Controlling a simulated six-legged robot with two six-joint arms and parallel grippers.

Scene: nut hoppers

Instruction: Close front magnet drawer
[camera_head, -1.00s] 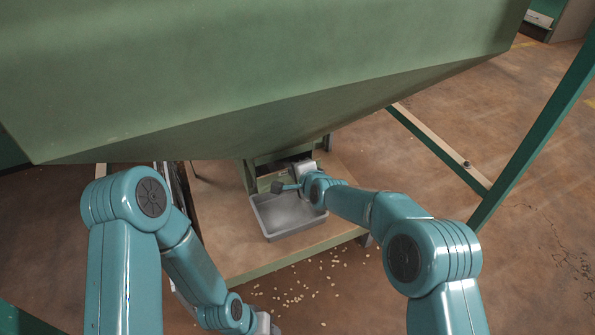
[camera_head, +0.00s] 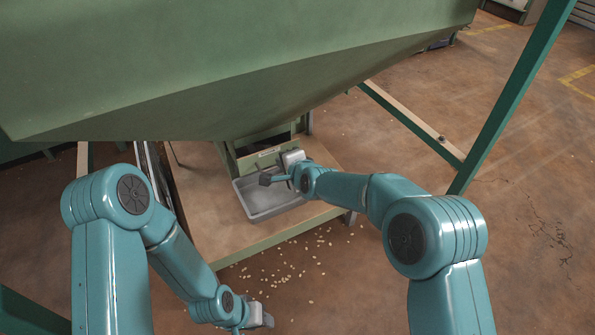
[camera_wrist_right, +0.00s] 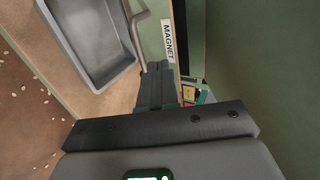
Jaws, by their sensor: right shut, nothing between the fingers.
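The magnet drawer (camera_head: 250,161) is a green front with a pale label, under the big green hopper. In the right wrist view its MAGNET label (camera_wrist_right: 168,41) and a grey bar handle (camera_wrist_right: 138,22) show close up. A dark gap runs behind the front, so it seems to stand out a little. My right gripper (camera_head: 266,179) is in front of the drawer, above the grey tray. Its dark fingers (camera_wrist_right: 156,76) are shut and empty, near the handle; contact is unclear. My left gripper (camera_head: 266,320) hangs low near the bottom edge, its jaws too small to read.
A grey tray (camera_head: 270,212) stands on the wooden platform (camera_head: 215,236) below the drawer. Nuts (camera_head: 290,272) are scattered on the floor. The hopper (camera_head: 230,70) overhangs the work area. A green frame post (camera_head: 510,100) stands at the right.

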